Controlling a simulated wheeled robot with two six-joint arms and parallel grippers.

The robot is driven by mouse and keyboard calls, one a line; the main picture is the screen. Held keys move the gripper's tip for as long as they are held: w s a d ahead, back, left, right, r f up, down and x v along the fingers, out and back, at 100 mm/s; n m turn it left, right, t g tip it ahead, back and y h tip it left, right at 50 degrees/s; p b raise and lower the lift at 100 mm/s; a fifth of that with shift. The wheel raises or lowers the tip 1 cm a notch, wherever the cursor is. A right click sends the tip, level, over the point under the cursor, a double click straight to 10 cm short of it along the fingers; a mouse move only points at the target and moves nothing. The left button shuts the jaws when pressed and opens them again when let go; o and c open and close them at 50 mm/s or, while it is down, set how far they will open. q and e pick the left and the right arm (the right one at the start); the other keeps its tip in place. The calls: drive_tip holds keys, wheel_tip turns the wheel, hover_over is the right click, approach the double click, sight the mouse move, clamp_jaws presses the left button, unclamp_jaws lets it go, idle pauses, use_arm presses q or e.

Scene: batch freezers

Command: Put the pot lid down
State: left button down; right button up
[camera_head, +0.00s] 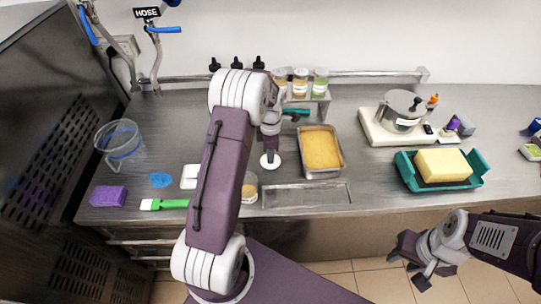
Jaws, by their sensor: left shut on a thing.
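My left gripper (270,143) points down over the counter, left of the metal pan with the yellow slab. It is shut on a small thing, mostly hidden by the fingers. A pale round disc (270,161) shows just below the fingertips; it may be the pot lid, but its shape is too small to be sure. I cannot tell whether it touches the counter. A steel pot (404,109) with a dark knob or handle stands on a white scale at the back right. My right gripper (414,265) is open and empty, low in front of the counter.
The metal pan (321,151) is close right of the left gripper. A shallow drain plate (307,196) lies in front. A teal tray (439,172) holds a yellow block. A purple sponge (108,196), green-handled brush (164,204) and clear jug (121,144) are left. My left arm hides the counter's middle.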

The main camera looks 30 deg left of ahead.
use_arm(q)
drive_tip(key=shift+f, duration=0.7)
drive_tip(key=shift+f, duration=0.1)
drive_tip(key=c, duration=1.3)
unclamp_jaws()
wheel_tip(320, 180, up, 12)
drive_tip(key=s+d+f+m, duration=0.2)
drive_tip(key=s+d+m, duration=0.3)
drive_tip(key=s+m, duration=0.4)
drive_tip(key=s+d+f+m+t, duration=0.1)
drive_tip(key=s+d+m, duration=0.5)
drive_tip(key=m, duration=0.9)
drive_tip(key=s+f, duration=0.1)
drive_tip(key=s, duration=0.2)
drive_tip(key=shift+s, duration=0.15)
drive_tip(key=shift+f, duration=0.1)
